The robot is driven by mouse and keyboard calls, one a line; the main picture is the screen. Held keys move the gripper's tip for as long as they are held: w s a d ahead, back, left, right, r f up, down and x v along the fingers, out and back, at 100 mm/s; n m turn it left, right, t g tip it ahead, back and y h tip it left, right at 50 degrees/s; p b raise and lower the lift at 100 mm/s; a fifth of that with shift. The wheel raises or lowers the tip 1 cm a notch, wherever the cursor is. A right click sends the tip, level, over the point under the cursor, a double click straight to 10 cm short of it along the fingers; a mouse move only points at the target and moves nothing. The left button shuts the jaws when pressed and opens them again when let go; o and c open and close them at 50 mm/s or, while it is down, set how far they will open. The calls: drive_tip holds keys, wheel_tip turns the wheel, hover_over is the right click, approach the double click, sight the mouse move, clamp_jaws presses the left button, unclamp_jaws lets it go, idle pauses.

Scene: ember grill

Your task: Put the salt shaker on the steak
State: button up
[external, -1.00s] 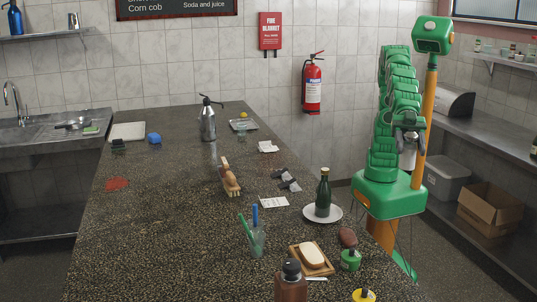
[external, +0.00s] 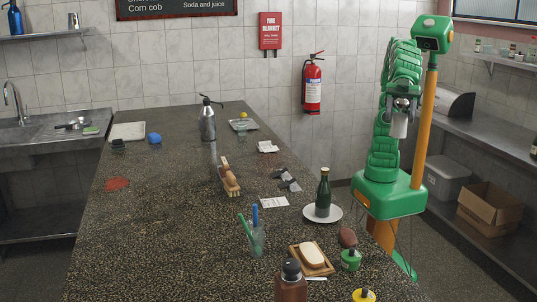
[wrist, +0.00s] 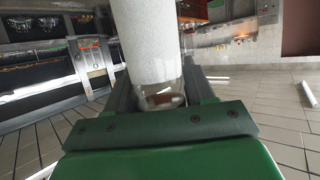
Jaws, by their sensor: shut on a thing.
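My gripper (external: 402,106) is shut on a pale, white cylinder that looks like the salt shaker (external: 399,128), held in the air beside my column, to the right of the counter. In the wrist view the shaker (wrist: 147,42) sits between both fingers, with a clear glass-like part near the palm. A flat, reddish piece that may be the steak (external: 117,184) lies on the counter's left side, far from my gripper. It is too small to be sure of.
The dark speckled counter (external: 165,235) has a bottle (external: 323,195) on a white plate, a brush (external: 229,179), a cup with utensils (external: 257,240) and a steel pump flask (external: 207,122). A brown oval thing (external: 347,238) is near the right edge. The counter around the reddish piece is clear.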

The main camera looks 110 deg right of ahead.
drive_tip(key=w+d+m+t+h, duration=0.5)
drive_tip(key=w+d+m+h, duration=0.2)
drive_tip(key=d+m+h, duration=0.5)
drive_tip(key=shift+w+f+m+h, duration=0.2)
drive_tip(key=shift+m+h, duration=0.1)
drive_tip(key=shift+h, duration=0.3)
wheel_tip(320, 180, down, 36)
drive_tip(key=shift+f, duration=0.15)
idle(0.7)
drive_tip(key=o, duration=1.2)
drive_tip(key=shift+s, duration=0.1)
